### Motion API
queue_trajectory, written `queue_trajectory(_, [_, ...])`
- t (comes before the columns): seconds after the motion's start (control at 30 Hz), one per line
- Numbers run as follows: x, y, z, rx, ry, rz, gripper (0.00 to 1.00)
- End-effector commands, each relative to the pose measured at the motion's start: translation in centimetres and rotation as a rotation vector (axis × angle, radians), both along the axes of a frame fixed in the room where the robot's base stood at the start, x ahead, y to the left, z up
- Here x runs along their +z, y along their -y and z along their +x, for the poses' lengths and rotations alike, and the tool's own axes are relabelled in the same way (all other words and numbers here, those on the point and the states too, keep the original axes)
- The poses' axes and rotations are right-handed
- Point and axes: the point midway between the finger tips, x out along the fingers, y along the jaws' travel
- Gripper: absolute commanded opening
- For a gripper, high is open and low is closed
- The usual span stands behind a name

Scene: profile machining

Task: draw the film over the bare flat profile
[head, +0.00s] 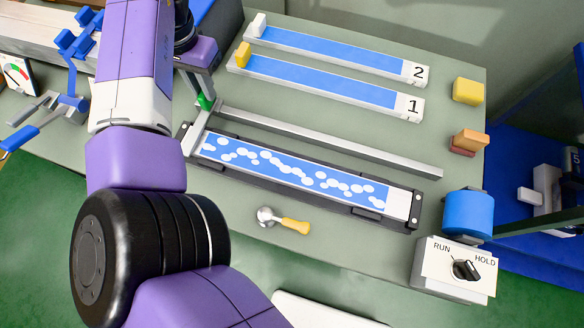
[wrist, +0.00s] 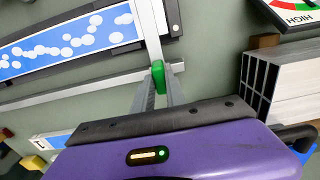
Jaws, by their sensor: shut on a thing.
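A flat profile (head: 398,204) lies in a dark fixture (head: 270,183) at the middle of the bench. Its top is blue (head: 240,147) with many white blotches, and a short white end shows at the right. The blotched blue strip also shows in the wrist view (wrist: 40,47). A pale crossbar (head: 192,138) lies across the profile's left end, beside a long metal rail (head: 330,140). My gripper (head: 204,95) is shut on a green knob (head: 206,103) where crossbar and rail meet. The wrist view shows the fingers around this green knob (wrist: 158,75).
Two blue-topped strips behind are marked 1 (head: 330,84) and 2 (head: 340,51), with a yellow tab (head: 243,54) and a white tab (head: 257,24). A yellow-handled tool (head: 285,221) lies in front. A RUN/HOLD switch box (head: 452,268) and blue cylinder (head: 468,213) stand right.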

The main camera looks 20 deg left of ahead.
Motion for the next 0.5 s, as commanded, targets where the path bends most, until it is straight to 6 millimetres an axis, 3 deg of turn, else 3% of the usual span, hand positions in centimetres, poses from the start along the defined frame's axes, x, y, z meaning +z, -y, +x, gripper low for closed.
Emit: queue_trajectory(0.5, [-0.22, -0.71, -0.23, 0.004, -0.005, -0.001, 0.0])
